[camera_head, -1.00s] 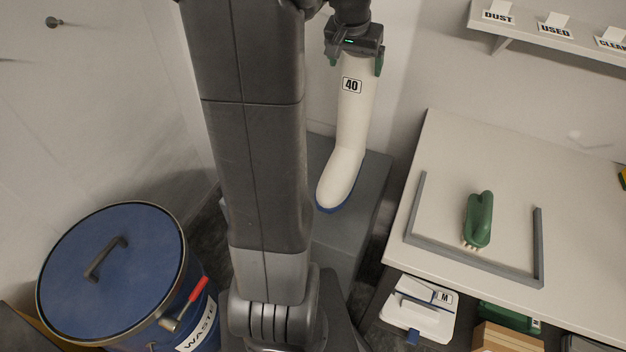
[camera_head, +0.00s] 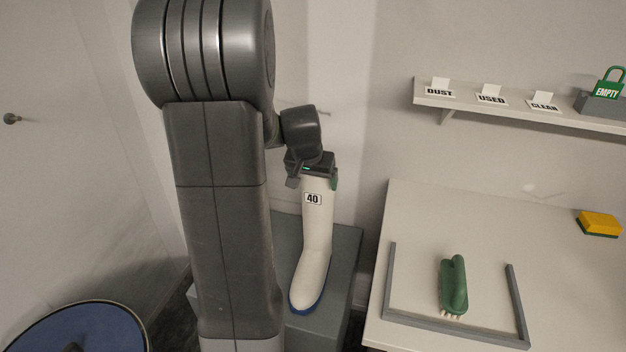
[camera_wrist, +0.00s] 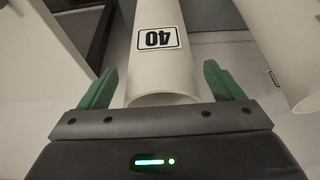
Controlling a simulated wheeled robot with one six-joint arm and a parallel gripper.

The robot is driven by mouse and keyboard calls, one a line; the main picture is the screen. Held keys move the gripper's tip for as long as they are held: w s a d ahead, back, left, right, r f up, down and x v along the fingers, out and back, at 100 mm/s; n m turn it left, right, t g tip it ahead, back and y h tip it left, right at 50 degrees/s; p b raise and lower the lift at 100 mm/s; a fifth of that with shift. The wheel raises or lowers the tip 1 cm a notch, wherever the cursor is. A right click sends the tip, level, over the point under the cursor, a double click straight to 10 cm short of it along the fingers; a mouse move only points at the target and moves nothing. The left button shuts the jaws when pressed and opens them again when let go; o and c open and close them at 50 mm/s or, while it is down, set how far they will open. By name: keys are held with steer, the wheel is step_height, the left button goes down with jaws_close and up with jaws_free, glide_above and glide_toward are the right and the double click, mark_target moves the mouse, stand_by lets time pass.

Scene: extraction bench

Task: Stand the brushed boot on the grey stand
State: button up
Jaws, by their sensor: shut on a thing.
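The white boot (camera_head: 317,240) with a blue sole and a "40" label is upright in the head view, toe toward the camera. It appears over the grey stand (camera_head: 345,262), a block behind my arm; I cannot tell whether the sole touches its top. My gripper (camera_head: 316,183) is shut on the boot at the top of its shaft. In the wrist view, the green fingers of my gripper (camera_wrist: 160,68) are on either side of the boot's shaft (camera_wrist: 160,75). My arm hides the left part of the stand.
Right, a bench (camera_head: 420,215) holds a green brush (camera_head: 454,285) inside a grey frame (camera_head: 445,336) and a yellow sponge (camera_head: 600,222). A shelf (camera_head: 465,103) has labels and a green "EMPTY" padlock (camera_head: 607,88). A blue drum (camera_head: 75,325) stands lower left. A second white tube-like thing (camera_wrist: 285,50) shows in the wrist view.

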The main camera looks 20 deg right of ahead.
steer(key=shift+f, duration=0.1)
steer(key=o, duration=1.8)
steer(key=shift+o, duration=0.2)
steer(key=shift+s+a+r, duration=0.1)
steer(key=shift+r, duration=0.4)
steer(key=v, duration=1.1)
steer(key=shift+a, duration=0.1)
